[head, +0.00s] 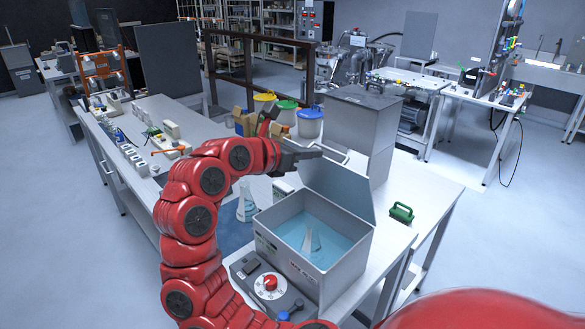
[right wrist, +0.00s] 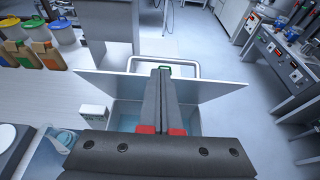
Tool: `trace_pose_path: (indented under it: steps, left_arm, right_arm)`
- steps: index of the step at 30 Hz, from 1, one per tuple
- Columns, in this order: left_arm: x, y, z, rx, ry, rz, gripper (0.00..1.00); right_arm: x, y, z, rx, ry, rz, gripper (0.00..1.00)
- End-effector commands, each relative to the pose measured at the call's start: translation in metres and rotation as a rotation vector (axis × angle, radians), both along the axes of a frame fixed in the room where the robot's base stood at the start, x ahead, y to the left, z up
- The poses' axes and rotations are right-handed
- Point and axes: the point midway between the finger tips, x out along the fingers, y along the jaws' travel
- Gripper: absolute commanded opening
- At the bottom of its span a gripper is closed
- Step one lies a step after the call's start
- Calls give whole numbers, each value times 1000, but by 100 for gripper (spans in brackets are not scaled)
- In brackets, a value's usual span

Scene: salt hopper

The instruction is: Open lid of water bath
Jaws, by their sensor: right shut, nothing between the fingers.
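The water bath (head: 264,240) is a grey box with blue water and a clear flask (head: 312,240) standing in it. Its lid (head: 340,187) is raised and stands up at the back edge, tilted. The lid's bar handle (head: 335,152) is at its upper edge; in the right wrist view the lid (right wrist: 210,88) and handle (right wrist: 190,66) lie around the fingertips. My right gripper (head: 312,153) is shut and empty by the lid's top edge, its fingers (right wrist: 162,72) reaching across it; I cannot tell if they touch. My left gripper is not in view.
A control box with a red knob (head: 270,283) is at the bath's front left. A flask (head: 246,203) stands left of the bath, and a green-handled item (head: 401,212) lies right. A tall grey box (head: 362,125) and several coloured-lid buckets (head: 309,122) stand behind.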

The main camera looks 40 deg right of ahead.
Motion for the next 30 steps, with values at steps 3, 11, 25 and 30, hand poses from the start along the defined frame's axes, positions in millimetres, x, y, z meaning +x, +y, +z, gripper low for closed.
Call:
trace_pose_path:
  steps: [3,11,25,30]
  left_arm:
    - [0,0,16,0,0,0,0]
    - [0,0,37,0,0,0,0]
    - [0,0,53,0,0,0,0]
    - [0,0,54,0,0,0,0]
  right_arm:
    - [-1,-25,14,5,2,-10,0]
    - [4,-71,28,1,1,-5,0]
    - [9,-117,29,0,1,-1,0]
    - [10,-121,28,0,0,0,0]
